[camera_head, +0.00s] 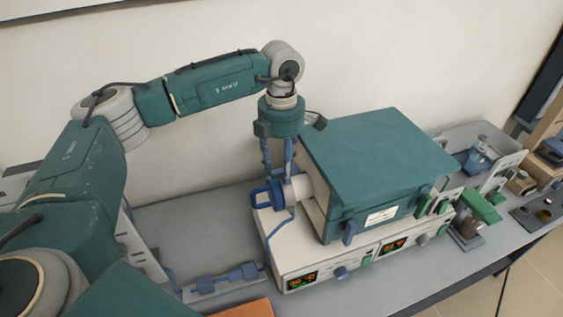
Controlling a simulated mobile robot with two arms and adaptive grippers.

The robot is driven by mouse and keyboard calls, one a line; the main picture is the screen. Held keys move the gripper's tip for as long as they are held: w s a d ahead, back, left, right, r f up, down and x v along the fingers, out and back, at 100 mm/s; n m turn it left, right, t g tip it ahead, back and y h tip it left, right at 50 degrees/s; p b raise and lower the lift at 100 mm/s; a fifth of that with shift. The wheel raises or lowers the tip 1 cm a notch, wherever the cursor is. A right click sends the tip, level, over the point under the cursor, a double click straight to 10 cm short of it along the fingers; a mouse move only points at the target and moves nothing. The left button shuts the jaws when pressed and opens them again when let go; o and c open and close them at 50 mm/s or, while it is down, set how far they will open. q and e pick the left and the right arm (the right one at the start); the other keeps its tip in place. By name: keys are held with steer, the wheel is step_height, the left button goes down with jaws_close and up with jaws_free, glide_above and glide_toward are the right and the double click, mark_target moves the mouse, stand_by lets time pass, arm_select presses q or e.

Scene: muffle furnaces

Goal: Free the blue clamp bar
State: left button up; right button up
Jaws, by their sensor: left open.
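My left gripper (279,172) points straight down at the left side of the teal-topped muffle furnace (378,155). Its two blue fingers are apart, just above a blue clamp-like part (263,195) beside a pale cylinder (297,188) on the furnace's side. I cannot tell whether the fingers touch it. Another blue bar-shaped piece (226,277) lies on a pale strip on the bench, left of the furnace. I cannot tell for sure which blue part is the clamp bar. My right gripper is not in view.
The furnace stands on a white control base (307,268) with lit red displays. A green-handled device (480,206) and a blue-capped vessel (480,155) stand to the right. The grey bench (200,225) is bare behind the left bar; its front edge runs along the lower right.

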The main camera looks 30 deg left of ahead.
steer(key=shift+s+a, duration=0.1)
arm_select(q)
jaws_close()
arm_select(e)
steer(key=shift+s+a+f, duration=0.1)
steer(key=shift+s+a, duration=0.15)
